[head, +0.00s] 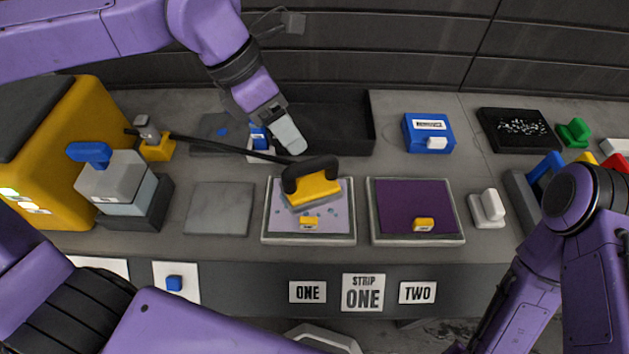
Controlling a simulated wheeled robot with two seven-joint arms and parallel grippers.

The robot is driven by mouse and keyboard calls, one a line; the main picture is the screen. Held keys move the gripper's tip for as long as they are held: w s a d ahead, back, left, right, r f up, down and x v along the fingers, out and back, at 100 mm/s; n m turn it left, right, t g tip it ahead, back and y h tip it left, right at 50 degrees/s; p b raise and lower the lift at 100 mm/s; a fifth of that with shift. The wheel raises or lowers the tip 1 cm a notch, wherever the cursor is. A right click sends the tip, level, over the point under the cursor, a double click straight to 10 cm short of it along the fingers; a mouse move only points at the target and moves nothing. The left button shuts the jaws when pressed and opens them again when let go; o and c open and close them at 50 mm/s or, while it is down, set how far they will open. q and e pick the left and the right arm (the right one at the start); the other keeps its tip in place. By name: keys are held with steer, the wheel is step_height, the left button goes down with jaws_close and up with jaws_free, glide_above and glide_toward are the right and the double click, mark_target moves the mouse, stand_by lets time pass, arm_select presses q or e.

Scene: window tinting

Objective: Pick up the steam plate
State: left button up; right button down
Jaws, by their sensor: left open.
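The steam plate (315,196) is a yellow block with a black arched handle. It is over the left framed panel (281,238), whose pale purple surface has small marks, and seems to rest on it. A black hose runs from its handle to the left, toward the yellow machine. My left gripper (284,136) is open and empty, above and a little left of the handle, apart from it; its fingers partly overlap each other in the view. My right arm shows at the right, but its gripper is not in view.
A yellow machine (75,150) and a grey tank with blue cap (115,180) stand at left. A dark tray (335,120) lies behind the gripper. A dark purple framed panel (410,193), a blue box (430,134) and a white-handled tool (490,207) are to the right.

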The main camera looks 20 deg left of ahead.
mark_target(312, 160)
arm_select(q)
steer(key=x, duration=0.4)
steer(key=shift+w+d+f, duration=0.1)
steer(key=shift+w+f, duration=0.05)
steer(key=shift+f, duration=0.2)
steer(key=p+x, duration=0.1)
steer(key=x, duration=0.4)
steer(key=shift+w+d+f, duration=0.1)
steer(key=shift+d+f, duration=0.1)
steer(key=shift+d, duration=0.05)
steer(key=shift+r, duration=0.1)
jaws_close()
